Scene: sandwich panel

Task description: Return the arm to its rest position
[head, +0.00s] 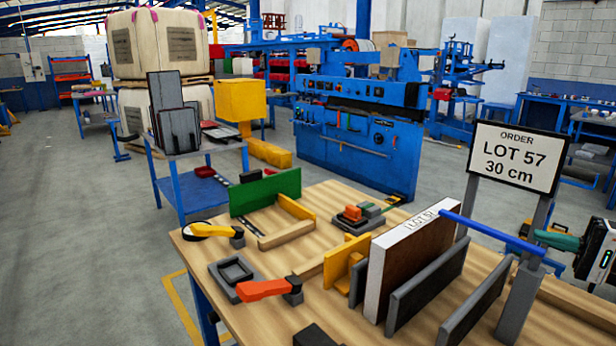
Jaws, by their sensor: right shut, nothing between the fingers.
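My right gripper (547,238) is at the right edge of the head view, with its dark wrist body behind it and its teal fingers pointing left. It is shut with nothing held. It appears beside the order sign's post, near the right end of a blue bar (493,233); I cannot tell whether it is in front of or behind the bar, but no contact shows. The rest of my right arm is out of the picture. My left gripper and arm are not in view.
A wooden workbench (330,300) carries a white-edged panel marked LOT 57 (408,260) standing between dark grey slats, a green plate (265,192), and orange and yellow handles. The order sign (517,157) stands at right. Open floor lies left.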

